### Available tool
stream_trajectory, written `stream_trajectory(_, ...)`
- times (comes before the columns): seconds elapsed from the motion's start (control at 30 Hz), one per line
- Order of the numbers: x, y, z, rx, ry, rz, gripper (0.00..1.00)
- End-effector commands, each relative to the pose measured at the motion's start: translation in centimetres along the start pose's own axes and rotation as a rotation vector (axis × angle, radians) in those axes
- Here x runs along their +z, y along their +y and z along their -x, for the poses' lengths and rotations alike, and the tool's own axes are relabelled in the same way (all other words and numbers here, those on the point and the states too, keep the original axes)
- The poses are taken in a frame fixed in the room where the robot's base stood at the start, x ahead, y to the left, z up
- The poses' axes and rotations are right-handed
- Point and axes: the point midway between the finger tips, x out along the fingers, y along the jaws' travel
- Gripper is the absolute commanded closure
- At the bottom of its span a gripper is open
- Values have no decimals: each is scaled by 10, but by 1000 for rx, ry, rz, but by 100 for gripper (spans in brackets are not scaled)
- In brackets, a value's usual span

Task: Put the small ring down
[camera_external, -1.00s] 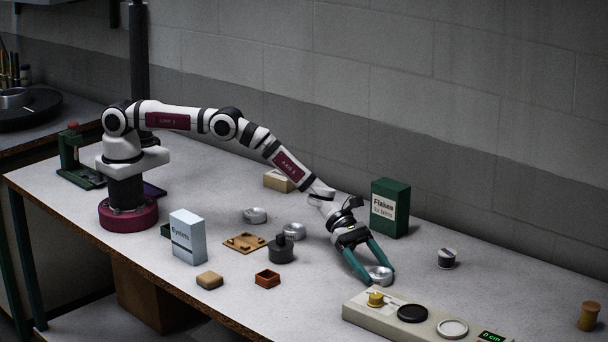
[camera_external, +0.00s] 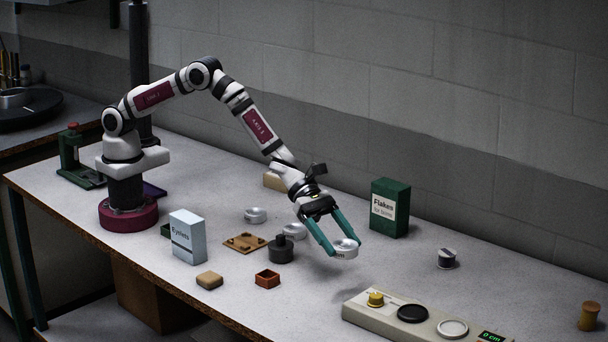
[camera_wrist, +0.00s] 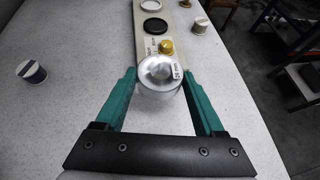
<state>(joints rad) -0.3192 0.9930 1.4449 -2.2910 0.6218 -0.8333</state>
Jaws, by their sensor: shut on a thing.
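My gripper (camera_external: 332,248) is shut on a round silver ring (camera_external: 345,249) and holds it above the table, its shadow on the table below. In the wrist view the silver ring (camera_wrist: 160,77) sits between the teal fingers, with a small pale label on its right side. The label is too small to read. Two other silver round pieces rest on the table left of my gripper: one farther back (camera_external: 255,215) and one nearer (camera_external: 295,231).
A long beige panel (camera_external: 385,318) with a yellow knob, black disc and pale disc lies at front right. A green Flakes box (camera_external: 390,208) stands behind. A dark weight (camera_external: 281,250), wooden tray (camera_external: 245,243), orange box (camera_external: 267,279) and Eyelets box (camera_external: 187,238) stand left. Table between gripper and panel is clear.

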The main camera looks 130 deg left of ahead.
Motion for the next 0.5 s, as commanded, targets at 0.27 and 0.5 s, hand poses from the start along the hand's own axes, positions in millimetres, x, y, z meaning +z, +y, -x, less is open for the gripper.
stream_trajectory(0.27,-13,7,50,-105,-12,-87,94)
stream_trajectory(0.5,-48,8,112,-283,-2,-161,94)
